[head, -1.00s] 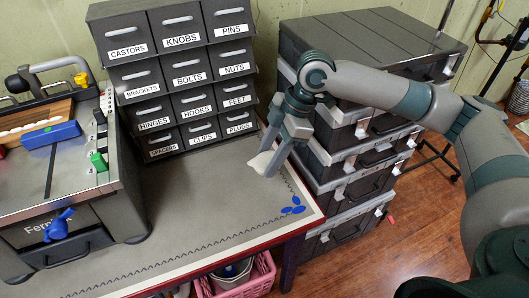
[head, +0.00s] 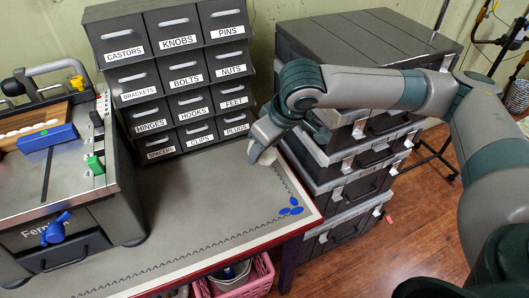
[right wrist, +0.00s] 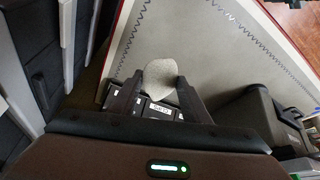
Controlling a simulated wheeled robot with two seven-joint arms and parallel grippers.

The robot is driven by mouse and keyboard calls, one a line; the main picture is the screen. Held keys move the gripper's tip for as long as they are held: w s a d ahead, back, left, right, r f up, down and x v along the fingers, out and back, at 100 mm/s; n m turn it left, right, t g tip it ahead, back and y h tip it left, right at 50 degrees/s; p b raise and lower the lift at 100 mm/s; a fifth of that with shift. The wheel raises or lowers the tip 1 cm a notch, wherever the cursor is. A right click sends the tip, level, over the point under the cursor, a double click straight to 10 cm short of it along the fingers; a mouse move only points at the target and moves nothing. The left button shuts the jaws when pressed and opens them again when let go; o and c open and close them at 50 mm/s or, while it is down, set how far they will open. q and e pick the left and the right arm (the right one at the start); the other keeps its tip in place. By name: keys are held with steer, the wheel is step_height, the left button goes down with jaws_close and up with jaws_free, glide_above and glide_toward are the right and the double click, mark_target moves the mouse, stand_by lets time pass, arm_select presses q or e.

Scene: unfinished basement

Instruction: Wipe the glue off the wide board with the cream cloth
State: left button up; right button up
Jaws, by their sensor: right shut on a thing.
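My right gripper (head: 264,140) is shut on the cream cloth (head: 255,154), beside the lower right corner of the drawer cabinet and above the bench's right side. In the right wrist view the cloth (right wrist: 160,76) sticks out as a rounded pale flap between the two fingertips (right wrist: 160,90). A brown wooden board (head: 28,120) lies on the machine at the far left, with a row of whitish blobs along it that may be glue. I cannot tell whether it is the wide board. A blue block stands in front of it. My left gripper is not in view.
The labelled drawer cabinet (head: 180,75) stands at the back of the bench (head: 205,210). Blue oval pieces (head: 291,207) lie near the bench's right edge. Stacked grey cases (head: 345,185) stand to the right. The machine (head: 75,195) fills the left. The bench middle is clear.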

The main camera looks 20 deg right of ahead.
steer(key=m, duration=0.1)
steer(key=r+m+h, duration=0.1)
steer(key=m, duration=0.1)
steer(key=w+m, duration=0.1)
steer(key=shift+d+r+m+h, duration=0.1)
steer(key=shift+r+m+h, duration=0.15)
steer(key=shift+m+h, duration=0.15)
steer(key=shift+s, duration=0.1)
